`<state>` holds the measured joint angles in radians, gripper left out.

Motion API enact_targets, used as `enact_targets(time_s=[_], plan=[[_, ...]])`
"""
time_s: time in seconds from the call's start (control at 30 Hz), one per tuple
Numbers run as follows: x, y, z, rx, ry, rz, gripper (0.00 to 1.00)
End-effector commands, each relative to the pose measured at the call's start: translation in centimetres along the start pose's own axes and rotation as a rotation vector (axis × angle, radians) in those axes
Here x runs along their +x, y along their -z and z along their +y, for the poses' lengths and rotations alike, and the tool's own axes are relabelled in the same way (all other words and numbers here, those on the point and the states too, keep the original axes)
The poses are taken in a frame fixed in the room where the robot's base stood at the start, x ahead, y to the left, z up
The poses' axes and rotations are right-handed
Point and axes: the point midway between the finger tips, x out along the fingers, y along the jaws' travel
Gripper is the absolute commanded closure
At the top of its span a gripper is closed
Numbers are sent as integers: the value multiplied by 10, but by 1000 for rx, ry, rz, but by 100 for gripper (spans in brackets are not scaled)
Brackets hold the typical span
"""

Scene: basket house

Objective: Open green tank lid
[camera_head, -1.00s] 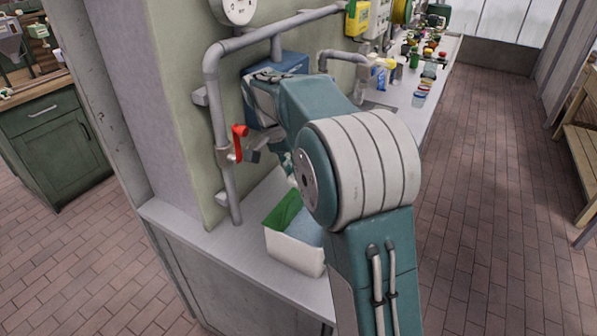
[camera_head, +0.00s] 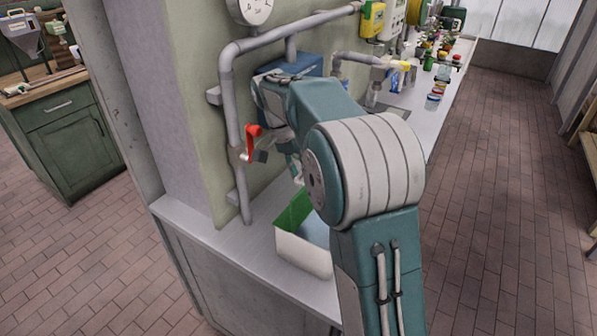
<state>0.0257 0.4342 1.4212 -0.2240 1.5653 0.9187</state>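A small open-topped box (camera_head: 303,254) with a white front stands on the grey counter. A green panel (camera_head: 294,210) rises at its left inner side, and a pale blue surface shows inside. I cannot tell whether the green panel is a lid. No other clear green tank lid shows. My arm reaches over the counter and hides the box's right part. What seems to be my gripper (camera_head: 294,167) points down behind my arm, above and apart from the box. It is small and partly hidden, so its opening cannot be told.
A grey pipe (camera_head: 230,120) with a red valve handle (camera_head: 251,142) runs up the wall left of my arm. A blue box (camera_head: 292,68) is on the wall behind my arm. Bottles and jars (camera_head: 437,90) line the far counter. The brick floor (camera_head: 480,220) at right is clear.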

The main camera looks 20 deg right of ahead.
Motion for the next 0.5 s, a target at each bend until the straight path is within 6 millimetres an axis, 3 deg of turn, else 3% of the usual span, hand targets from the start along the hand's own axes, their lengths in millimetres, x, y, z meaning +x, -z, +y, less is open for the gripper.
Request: enact_targets(time_s=[0.37,0.5], plan=[[-2,-1,0,0,0,0,49],[-15,0,5,1,2,2,49]])
